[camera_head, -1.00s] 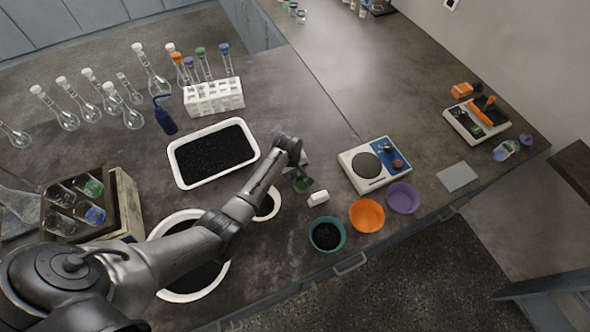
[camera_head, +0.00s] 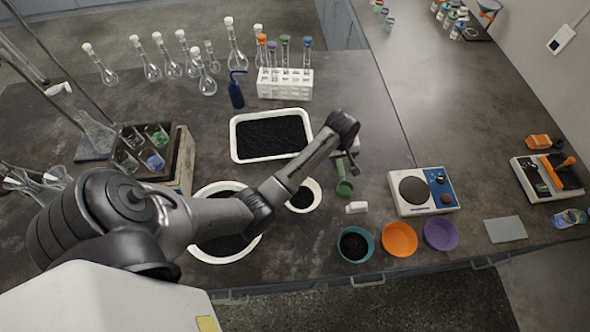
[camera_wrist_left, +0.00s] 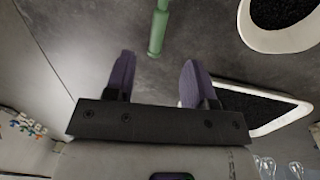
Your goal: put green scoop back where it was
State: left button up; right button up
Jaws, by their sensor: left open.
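The green scoop (camera_head: 344,187) lies on the dark bench in the head view, right of the small white bowl of black grains (camera_head: 306,196). Its handle (camera_wrist_left: 158,32) shows at the top of the left wrist view, beyond the fingertips and roughly in line with the gap between them. My left gripper (camera_wrist_left: 157,72) is open and empty, with its two purple-grey fingers apart. In the head view the left gripper (camera_head: 347,157) is close to the handle end of the scoop, partly hidden by my wrist. My right gripper is not in view.
A white tray of black grains (camera_head: 235,140) is left of the gripper. A large white bowl (camera_head: 226,259) is under my arm.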

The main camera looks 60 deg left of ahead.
pick_arm(q)
jog(key=s+d+f+m, duration=0.1)
jog(key=s+m, duration=0.1)
jog(key=s, duration=0.2)
jog(key=s+d+f+m+y, duration=0.1)
jog(key=s+d+m, duration=0.1)
jog(key=s, duration=0.3)
jog(key=s+d+f+m, duration=0.1)
jog(key=s+d+m, duration=0.1)
jog(key=s, duration=0.3)
jog(key=shift+d+f+m+t, duration=0.2)
jog(key=shift+m+t, duration=0.1)
jog(key=shift+t, duration=0.1)
jog(key=s+d+r+m, duration=0.3)
jog(key=s+d+m, duration=0.1)
jog(key=s, duration=0.4)
jog(key=s+d+r+m+t, duration=0.1)
jog(key=s+d+r+m, duration=0.2)
jog(key=s, duration=0.6)
jog(key=shift+s+d+m, duration=0.25)
jog(key=shift+d+m, duration=0.45)
